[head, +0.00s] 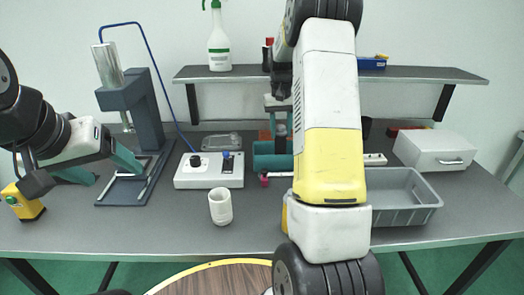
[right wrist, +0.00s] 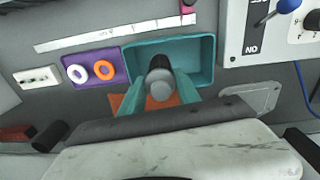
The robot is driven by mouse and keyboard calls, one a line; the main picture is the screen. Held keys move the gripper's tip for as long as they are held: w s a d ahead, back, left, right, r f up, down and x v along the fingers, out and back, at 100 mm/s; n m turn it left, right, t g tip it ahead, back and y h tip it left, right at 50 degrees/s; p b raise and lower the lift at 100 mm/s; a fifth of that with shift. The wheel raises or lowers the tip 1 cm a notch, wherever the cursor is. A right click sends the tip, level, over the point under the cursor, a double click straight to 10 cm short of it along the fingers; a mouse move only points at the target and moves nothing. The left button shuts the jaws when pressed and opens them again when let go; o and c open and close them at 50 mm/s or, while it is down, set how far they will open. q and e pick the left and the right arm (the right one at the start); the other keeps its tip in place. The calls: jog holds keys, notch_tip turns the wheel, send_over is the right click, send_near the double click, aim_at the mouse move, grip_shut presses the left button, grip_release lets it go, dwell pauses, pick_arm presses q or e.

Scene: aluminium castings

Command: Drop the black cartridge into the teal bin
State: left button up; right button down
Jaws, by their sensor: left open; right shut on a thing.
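The teal bin (head: 268,163) stands on the bench in the middle, partly hidden by my right arm. In the right wrist view the open bin (right wrist: 203,58) lies beneath my right gripper. My right gripper (right wrist: 158,92) is shut on the black cartridge (right wrist: 158,80), which appears end-on between the teal fingers and over the bin. In the head view the cartridge (head: 282,130) hangs above the bin, apart from its floor as far as I can see. My left gripper (head: 104,168) is open and empty at the left, near the press.
A press (head: 147,108) stands at the left, beside a white switch box (head: 208,180). A white cup (head: 220,207) is at the front. A grey crate (head: 407,216) and a white box (head: 436,150) are at the right. A purple tray (right wrist: 94,71) with two rings adjoins the bin.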

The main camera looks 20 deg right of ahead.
jog(key=shift+f, duration=0.1)
jog(key=c, duration=0.8)
grip_release()
notch_tip(320, 180, up, 8)
jog(key=shift+a+f, duration=0.15)
